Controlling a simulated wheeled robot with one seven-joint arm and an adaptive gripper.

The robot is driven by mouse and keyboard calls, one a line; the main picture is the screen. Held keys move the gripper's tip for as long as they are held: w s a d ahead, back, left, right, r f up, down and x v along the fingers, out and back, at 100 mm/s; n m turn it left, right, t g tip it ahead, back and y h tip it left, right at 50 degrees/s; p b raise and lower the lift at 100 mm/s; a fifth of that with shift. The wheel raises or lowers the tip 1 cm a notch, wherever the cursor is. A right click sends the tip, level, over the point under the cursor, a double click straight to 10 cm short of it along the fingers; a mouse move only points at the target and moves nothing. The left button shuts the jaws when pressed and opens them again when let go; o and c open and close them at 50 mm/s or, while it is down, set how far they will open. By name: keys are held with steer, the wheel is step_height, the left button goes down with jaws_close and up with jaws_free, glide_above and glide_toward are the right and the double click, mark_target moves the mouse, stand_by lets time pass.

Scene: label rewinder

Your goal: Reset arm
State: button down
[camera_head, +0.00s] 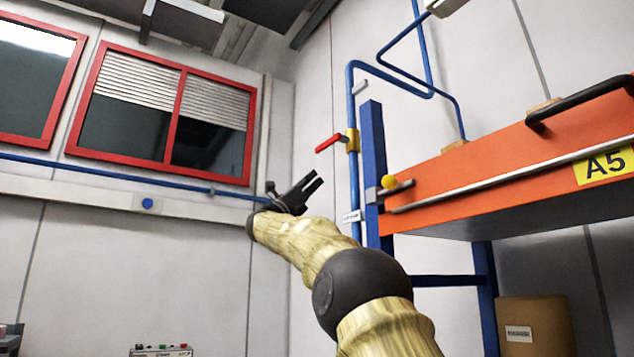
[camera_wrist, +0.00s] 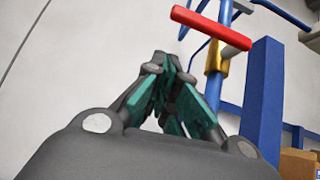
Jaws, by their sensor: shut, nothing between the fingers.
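My gripper (camera_head: 312,184) is at the end of my raised arm, near the middle of the head view. Its dark fingers point up and to the right, toward the red valve handle, and hold nothing. In the wrist view my gripper (camera_wrist: 172,62) shows its green-lined fingers meeting at the tips. The red handle (camera_head: 328,143) sits on a yellow valve body (camera_head: 352,140) on a blue pipe. In the wrist view the red handle (camera_wrist: 210,27) is just beyond and above the fingertips. I see no contact between them.
A blue post (camera_head: 372,165) and an orange shelf unit (camera_head: 470,178) marked A5 stand to the right of my gripper. A cardboard box (camera_head: 535,325) is at the lower right. Red-framed windows (camera_head: 165,110) are on the left wall. Open space lies left of my arm.

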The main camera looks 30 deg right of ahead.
steer(key=b+v, duration=0.2)
steer(key=v, duration=0.5)
steer(key=shift+a, duration=0.4)
steer(key=shift+w+f, duration=0.15)
steer(key=shift+w, duration=0.05)
